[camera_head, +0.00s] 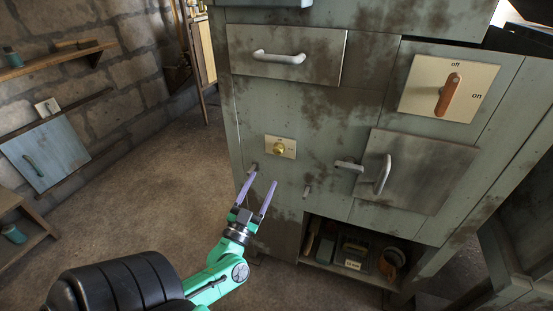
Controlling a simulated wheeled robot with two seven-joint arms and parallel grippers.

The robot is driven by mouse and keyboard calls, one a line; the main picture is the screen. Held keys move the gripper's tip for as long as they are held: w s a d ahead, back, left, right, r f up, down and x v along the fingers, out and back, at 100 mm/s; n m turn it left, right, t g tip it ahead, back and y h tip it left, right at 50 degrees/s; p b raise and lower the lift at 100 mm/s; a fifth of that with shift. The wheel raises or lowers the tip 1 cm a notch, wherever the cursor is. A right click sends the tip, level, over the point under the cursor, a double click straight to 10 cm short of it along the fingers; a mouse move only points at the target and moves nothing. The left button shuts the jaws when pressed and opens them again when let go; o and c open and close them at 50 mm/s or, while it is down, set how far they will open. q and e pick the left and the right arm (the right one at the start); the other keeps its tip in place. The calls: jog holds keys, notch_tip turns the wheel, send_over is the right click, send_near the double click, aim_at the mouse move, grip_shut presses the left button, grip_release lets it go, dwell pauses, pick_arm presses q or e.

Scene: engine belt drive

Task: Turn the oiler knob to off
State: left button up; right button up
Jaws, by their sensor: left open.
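A small brass knob (279,149) sits on a pale plate (271,141) on the front of a green-grey worn cabinet. The markings on this plate are too small to read, and the knob's setting cannot be told. My left gripper (263,179) is open and empty, with its two purple fingers pointing up. Its tips are just below the brass knob in the picture, apart from it. A bigger orange handle (448,94) on a cream plate marked "off" and "on" is at the upper right; its upper end points at "off". My right gripper is not in view.
The cabinet has a drawer (316,69) with a white handle, a door panel (424,180) with handles, and an open lower shelf holding several items. A blue wall box (45,154) hangs at left. The floor (150,190) left of the cabinet is clear.

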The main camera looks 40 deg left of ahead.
aim_at(277, 153)
pick_arm(q)
jog(key=x, duration=0.9)
jog(key=shift+w+a+f, duration=0.1)
jog(key=shift+w+a, duration=0.15)
jog(key=shift+w, duration=0.25)
grip_shut()
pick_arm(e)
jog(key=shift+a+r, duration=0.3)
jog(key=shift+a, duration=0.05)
